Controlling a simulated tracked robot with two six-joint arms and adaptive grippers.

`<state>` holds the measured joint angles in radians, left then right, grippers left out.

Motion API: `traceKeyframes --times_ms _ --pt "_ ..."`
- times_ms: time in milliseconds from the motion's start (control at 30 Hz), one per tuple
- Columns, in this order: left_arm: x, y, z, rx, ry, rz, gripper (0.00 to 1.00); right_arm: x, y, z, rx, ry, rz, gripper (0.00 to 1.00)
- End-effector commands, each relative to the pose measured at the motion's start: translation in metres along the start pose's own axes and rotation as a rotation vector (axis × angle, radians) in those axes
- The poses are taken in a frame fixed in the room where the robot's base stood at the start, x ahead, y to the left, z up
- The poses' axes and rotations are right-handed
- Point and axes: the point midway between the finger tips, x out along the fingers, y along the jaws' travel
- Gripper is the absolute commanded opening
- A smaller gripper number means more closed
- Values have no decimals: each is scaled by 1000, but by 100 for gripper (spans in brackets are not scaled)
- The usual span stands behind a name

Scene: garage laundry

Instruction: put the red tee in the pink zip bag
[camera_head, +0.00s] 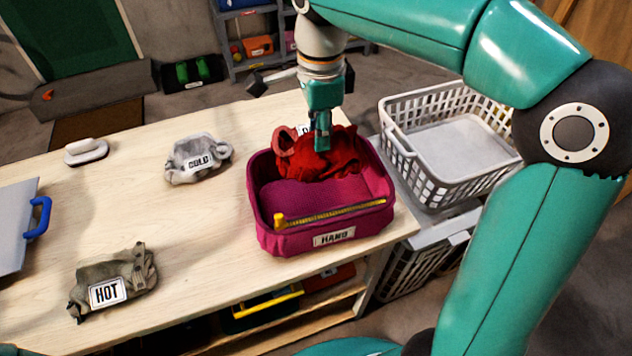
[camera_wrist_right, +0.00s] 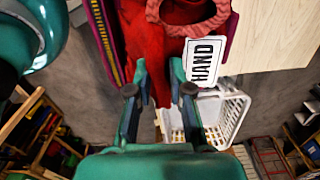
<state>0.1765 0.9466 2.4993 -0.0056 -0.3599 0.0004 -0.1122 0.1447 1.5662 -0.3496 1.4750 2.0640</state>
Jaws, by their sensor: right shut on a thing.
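The pink zip bag (camera_head: 262,205) stands open on the table, a HAND label on its near side and a yellow zip across its mouth. The red tee (camera_head: 340,160) is bunched at the far side of the bag's opening; I cannot tell how much rests inside. My right gripper (camera_head: 322,140) reaches down from above and is shut on the tee. In the right wrist view, red cloth (camera_wrist_right: 157,75) lies between the fingertips (camera_wrist_right: 160,90), with the bag's zip edge (camera_wrist_right: 103,35) to the left. My left gripper is not in view.
A pinkish loop (camera_head: 285,141) stands at the bag's far left. Grey COLD (camera_head: 197,160) and HOT (camera_head: 112,283) bags lie to the left on the table. A white basket (camera_head: 400,150) stands right of the bag. The table between the bags is clear.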

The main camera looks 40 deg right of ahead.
Motion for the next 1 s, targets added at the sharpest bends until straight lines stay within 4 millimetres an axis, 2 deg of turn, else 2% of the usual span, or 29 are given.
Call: traceKeyframes --times_ms 33,100,300,567,800,1000 --pt "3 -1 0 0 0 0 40 17 1 0 -2 3 5 0" --pt "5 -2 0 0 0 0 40 36 0 1 -3 3 6 0" --pt "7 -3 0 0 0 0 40 77 0 3 -6 1 3 0" --pt "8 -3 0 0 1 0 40 97 -1 4 -8 1 0 0" --pt "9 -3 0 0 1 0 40 129 -1 4 -8 0 2 0" --pt "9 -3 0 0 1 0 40 133 -1 4 -8 0 -2 0"
